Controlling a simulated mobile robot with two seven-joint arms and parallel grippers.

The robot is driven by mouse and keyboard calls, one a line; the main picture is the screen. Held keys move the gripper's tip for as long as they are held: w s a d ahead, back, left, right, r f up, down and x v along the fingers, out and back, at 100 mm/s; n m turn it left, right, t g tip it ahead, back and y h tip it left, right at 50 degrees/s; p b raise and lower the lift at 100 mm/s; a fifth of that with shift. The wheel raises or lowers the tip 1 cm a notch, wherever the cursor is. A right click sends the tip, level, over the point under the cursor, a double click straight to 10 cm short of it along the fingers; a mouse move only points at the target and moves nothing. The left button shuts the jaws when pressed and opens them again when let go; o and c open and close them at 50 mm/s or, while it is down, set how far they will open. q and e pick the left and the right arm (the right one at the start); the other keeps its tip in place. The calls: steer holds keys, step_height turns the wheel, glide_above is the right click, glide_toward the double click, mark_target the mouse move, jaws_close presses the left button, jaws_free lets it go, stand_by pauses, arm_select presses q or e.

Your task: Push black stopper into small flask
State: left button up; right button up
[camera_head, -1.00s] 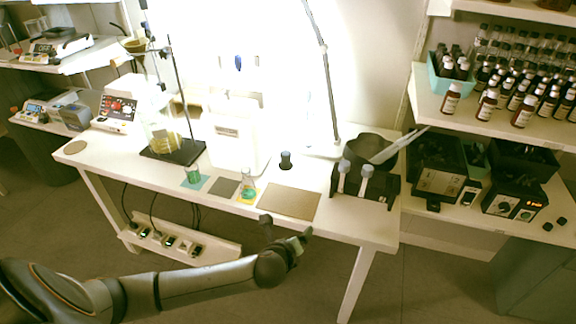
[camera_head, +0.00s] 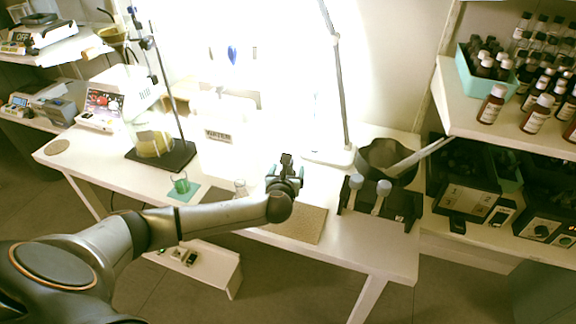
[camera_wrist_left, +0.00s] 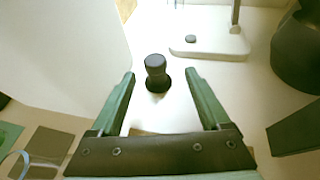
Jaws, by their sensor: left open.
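The black stopper (camera_head: 286,159) stands upright on the white table. In the left wrist view the stopper (camera_wrist_left: 156,72) is just ahead of the two green fingertips, centred across the gap. My left gripper (camera_head: 285,172) is open and empty, reaching over the table toward it; in the left wrist view its gap (camera_wrist_left: 160,76) is clear. The small flask (camera_head: 240,187) stands left of the gripper, its lower part hidden behind my left arm. A curved glass rim shows at the lower left of the left wrist view, perhaps the flask's. My right gripper is out of view.
A green-filled beaker (camera_head: 181,184) stands on a teal mat at left. A stand with a black base (camera_head: 178,157) is behind it. A black rack (camera_head: 372,208) and a dark bowl (camera_head: 392,158) are at right. A lamp base (camera_head: 330,157) is behind the stopper.

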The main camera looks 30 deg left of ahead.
arm_select(q)
steer(key=shift+x, duration=1)
steer(key=shift+w+a+f, duration=0.2)
steer(key=shift+w+f, duration=0.05)
steer(key=b+x, duration=0.1)
steer(key=x, duration=0.1)
steer(key=b+x, duration=0.1)
steer(key=x, duration=0.1)
steer(key=shift+s+a+f, duration=0.2)
steer(key=shift+a, duration=0.05)
steer(key=shift+w+a+f, duration=0.1)
steer(key=shift+w+a, duration=0.05)
steer(key=shift+w, duration=0.25)
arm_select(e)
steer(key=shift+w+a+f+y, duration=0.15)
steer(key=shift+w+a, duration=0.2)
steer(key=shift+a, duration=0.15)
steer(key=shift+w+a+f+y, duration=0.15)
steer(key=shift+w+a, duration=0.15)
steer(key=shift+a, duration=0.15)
arm_select(q)
steer(key=shift+c, duration=0.2)
jaws_close()
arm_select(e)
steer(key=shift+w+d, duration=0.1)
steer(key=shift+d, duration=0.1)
